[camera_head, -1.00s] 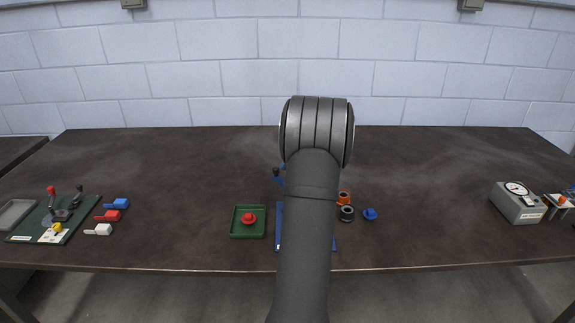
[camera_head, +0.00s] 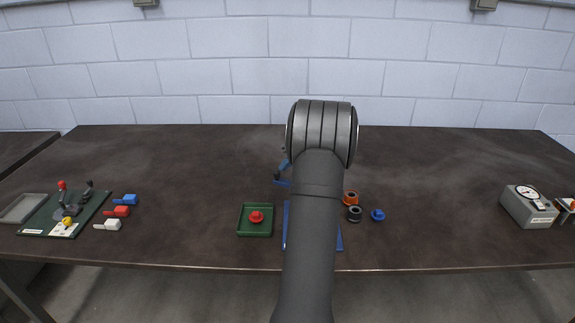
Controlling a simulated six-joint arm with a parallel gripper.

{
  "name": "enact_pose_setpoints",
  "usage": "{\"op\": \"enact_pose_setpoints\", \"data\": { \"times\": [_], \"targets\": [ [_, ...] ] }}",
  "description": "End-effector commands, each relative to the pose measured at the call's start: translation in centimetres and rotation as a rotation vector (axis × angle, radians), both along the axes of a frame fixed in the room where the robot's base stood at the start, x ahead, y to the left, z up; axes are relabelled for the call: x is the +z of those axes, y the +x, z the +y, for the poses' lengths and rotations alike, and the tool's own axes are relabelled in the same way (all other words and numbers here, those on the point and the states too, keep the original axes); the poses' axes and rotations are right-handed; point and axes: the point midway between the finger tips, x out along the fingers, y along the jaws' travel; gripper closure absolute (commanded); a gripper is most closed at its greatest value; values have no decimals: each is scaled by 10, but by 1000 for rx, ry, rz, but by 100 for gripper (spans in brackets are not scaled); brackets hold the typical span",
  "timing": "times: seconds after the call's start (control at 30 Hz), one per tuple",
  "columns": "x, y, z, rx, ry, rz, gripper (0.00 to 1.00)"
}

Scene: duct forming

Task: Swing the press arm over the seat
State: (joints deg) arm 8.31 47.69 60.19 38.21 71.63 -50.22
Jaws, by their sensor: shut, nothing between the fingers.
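A blue base plate (camera_head: 290,238) lies on the table in the middle, mostly hidden behind my arm. Just left of my arm, above the plate, a small blue and dark part (camera_head: 283,170) shows; it may be the press arm, but I cannot tell its full shape. The seat is not visible behind my arm. My gripper is hidden behind my own arm links, so its place relative to the press cannot be seen.
A green tray (camera_head: 242,232) with a red piece (camera_head: 256,217) stands left of the plate. To its right are an orange ring (camera_head: 351,197), a dark ring (camera_head: 354,214) and a blue piece (camera_head: 378,215). A grey gauge box (camera_head: 528,207) stands far right. The table's back is clear.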

Motion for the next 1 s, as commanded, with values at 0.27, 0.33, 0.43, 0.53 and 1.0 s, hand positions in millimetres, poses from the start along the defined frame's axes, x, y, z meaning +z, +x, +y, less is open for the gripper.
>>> {"op": "enact_pose_setpoints", "data": {
  "times": [0.27, 0.33, 0.43, 0.53, 1.0],
  "targets": [
    [0, 0, 0, 0, 0, 0, 100],
    [0, 0, 0, -1, 0, 1, 100],
    [0, 0, 0, -1, 0, 1, 100],
    [0, 3, -3, -2, 0, -1, 100],
    [41, 32, -57, -3, 0, -4, 100]
  ]
}}
